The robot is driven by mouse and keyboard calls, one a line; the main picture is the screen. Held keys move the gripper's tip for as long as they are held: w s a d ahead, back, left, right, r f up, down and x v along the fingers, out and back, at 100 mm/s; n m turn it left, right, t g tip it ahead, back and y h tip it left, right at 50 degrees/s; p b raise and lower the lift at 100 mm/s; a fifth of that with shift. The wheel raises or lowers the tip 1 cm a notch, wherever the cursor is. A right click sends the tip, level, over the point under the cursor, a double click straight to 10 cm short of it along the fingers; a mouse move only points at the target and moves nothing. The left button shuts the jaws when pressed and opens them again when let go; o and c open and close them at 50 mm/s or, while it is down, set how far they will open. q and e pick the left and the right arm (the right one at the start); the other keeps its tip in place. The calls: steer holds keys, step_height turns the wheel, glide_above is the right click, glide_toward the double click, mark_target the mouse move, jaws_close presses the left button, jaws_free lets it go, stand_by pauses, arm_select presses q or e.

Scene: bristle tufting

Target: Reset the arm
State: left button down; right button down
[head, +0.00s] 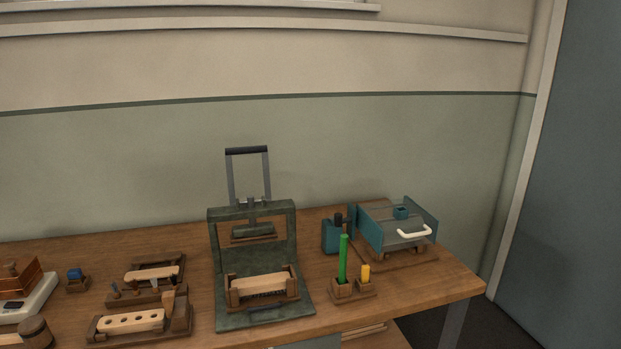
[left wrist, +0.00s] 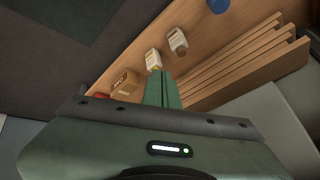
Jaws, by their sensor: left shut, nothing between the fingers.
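My left gripper (left wrist: 161,88) shows in the left wrist view, with its green fingers shut together and nothing between them. Below the fingers, the view shows a wooden surface with small bottles (left wrist: 154,60) and a wooden slatted rack (left wrist: 245,65). Neither of my arms shows in the head view, and my right gripper is not in sight. In the head view a dark green press (head: 262,318) stands on the bench, its lever handle (head: 247,151) pointing up. A wooden block (head: 258,282) sits in the press's wooden holder.
The wooden bench (head: 440,292) also bears a teal machine with a white handle (head: 414,233), a holder with a green stick (head: 343,260) and a yellow piece (head: 365,273), and a wooden fixture holding a block with holes (head: 130,322). The bench's right front corner is clear.

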arm_select(q)
steer(key=s+a+f+n+g, duration=0.1)
steer(key=s+a+f+n, duration=0.1)
steer(key=s+f, duration=0.8)
steer(key=s+d+f+n+g, duration=0.1)
steer(key=s+f, duration=0.3)
steer(key=s, duration=0.7)
steer(key=s+d+f+n+g+y, duration=0.1)
steer(key=s+f, duration=0.4)
steer(key=s, duration=0.7)
steer(key=s+f+n+g, duration=0.1)
steer(key=s+f, duration=0.3)
steer(key=s, duration=0.8)
steer(key=shift+d+f+n+g, duration=0.3)
steer(key=shift+d+f+g, duration=0.1)
steer(key=shift+g, duration=0.2)
